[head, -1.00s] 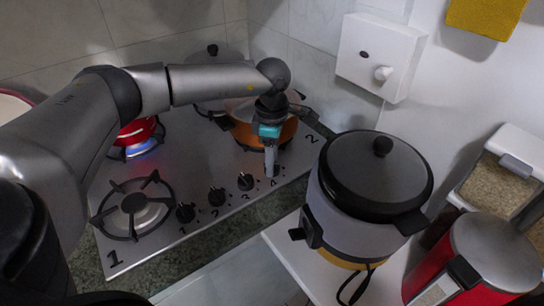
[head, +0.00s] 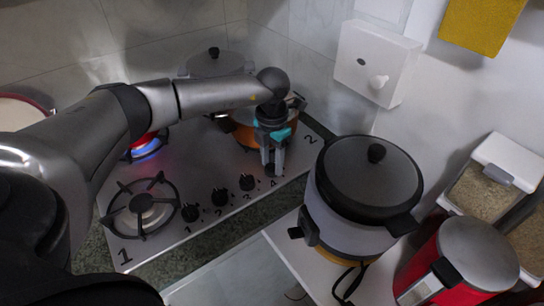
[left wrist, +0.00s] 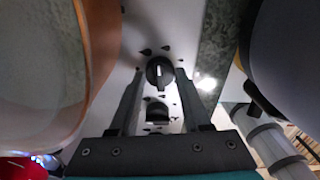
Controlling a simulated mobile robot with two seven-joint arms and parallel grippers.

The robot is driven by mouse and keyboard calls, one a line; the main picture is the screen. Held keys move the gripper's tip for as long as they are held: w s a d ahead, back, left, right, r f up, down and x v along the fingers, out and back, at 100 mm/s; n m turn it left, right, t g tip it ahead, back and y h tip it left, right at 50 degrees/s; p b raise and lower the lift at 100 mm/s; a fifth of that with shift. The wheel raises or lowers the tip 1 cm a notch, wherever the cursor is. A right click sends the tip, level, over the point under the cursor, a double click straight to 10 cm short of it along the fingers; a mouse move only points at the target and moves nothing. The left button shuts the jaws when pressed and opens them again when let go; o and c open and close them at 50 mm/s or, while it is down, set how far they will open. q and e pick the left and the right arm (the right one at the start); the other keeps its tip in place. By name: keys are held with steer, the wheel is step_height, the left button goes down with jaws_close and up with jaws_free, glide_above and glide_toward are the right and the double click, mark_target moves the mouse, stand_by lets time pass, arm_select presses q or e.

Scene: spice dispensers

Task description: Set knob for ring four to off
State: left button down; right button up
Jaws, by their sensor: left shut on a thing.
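The steel hob (head: 185,175) has several black knobs along its front edge. The knob for ring four (left wrist: 160,74) is at the right end of the row, by the printed 4. My left gripper (head: 271,167) points down at it, its two fingers on either side. In the left wrist view the knob is between the fingertips, with a pale mark on its top running up and down the picture. My left gripper is shut on this knob. The neighbouring knob (left wrist: 157,110) shows nearer the palm. My right gripper is not in view.
An orange pan (head: 245,132) stands just behind my gripper. A lidded cooker (head: 368,190) stands close on the right. A blue flame (head: 147,147) burns under a red pot. The front left burner (head: 140,210) is empty.

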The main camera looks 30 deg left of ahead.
mark_target(272, 164)
arm_select(q)
steer(key=n+p, duration=0.2)
steer(key=n, duration=0.2)
steer(key=shift+r+n, duration=0.15)
steer(key=shift+n, duration=0.15)
steer(key=n+p, duration=0.2)
steer(key=n, duration=0.1)
steer(key=shift+n, duration=0.4)
steer(key=n+p, duration=0.2)
steer(key=n, duration=0.2)
steer(key=shift+p, duration=0.3)
steer(key=shift+n+p, duration=0.95)
steer(key=shift+n, duration=0.85)
steer(key=shift+w+n, duration=0.1)
steer(key=shift+n, duration=0.2)
steer(key=shift+c, duration=1.8)
jaws_free()
step_height(272, 164, up, 15)
